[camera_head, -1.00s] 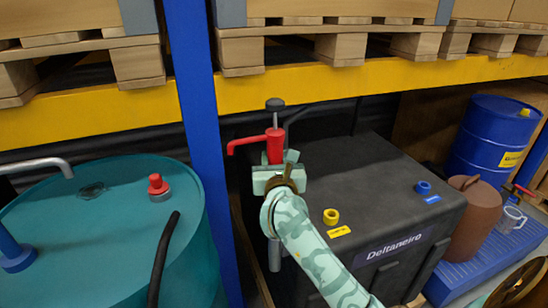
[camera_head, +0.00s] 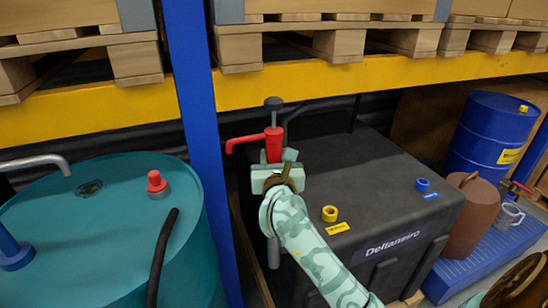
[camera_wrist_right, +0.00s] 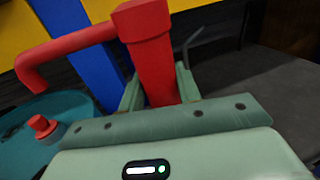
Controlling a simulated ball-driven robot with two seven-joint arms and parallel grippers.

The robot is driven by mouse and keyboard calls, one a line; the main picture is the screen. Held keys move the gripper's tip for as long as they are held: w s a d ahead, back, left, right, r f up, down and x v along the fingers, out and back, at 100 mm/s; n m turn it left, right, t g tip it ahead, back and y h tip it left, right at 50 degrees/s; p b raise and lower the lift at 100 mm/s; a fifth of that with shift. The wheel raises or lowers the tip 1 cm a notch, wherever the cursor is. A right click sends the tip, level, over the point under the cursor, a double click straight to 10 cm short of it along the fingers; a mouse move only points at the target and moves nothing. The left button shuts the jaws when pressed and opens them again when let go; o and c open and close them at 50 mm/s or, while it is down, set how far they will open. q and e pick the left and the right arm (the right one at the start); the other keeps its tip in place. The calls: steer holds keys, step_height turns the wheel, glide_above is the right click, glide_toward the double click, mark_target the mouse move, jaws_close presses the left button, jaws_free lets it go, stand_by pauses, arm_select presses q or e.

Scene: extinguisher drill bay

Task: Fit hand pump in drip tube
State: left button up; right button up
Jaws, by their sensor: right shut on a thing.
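The hand pump (camera_head: 273,141) has a red body and spout, a dark knob on top and a grey tube below. It is upright, with its spout pointing left. My right gripper (camera_head: 276,172) is shut on its red body, in front of the black tank's left edge. The wrist view shows the red pump (camera_wrist_right: 152,65) between the pale green fingers (camera_wrist_right: 160,90). The grey lower tube (camera_head: 274,253) hangs below the gripper; its lower end meets nothing I can make out. I cannot tell which thing is the drip tube. My left gripper is not in view.
The black tank (camera_head: 365,165) carries a yellow ring (camera_head: 330,214) and a blue ring (camera_head: 422,185). A blue post (camera_head: 195,100) stands close left of the pump. A teal drum (camera_head: 110,250) with a red cap (camera_head: 156,182) is at left. A yellow beam (camera_head: 350,80) crosses above.

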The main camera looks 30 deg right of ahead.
steer(key=shift+f+b, duration=3.15)
steer(key=shift+f, duration=1.35)
stand_by(3.5)
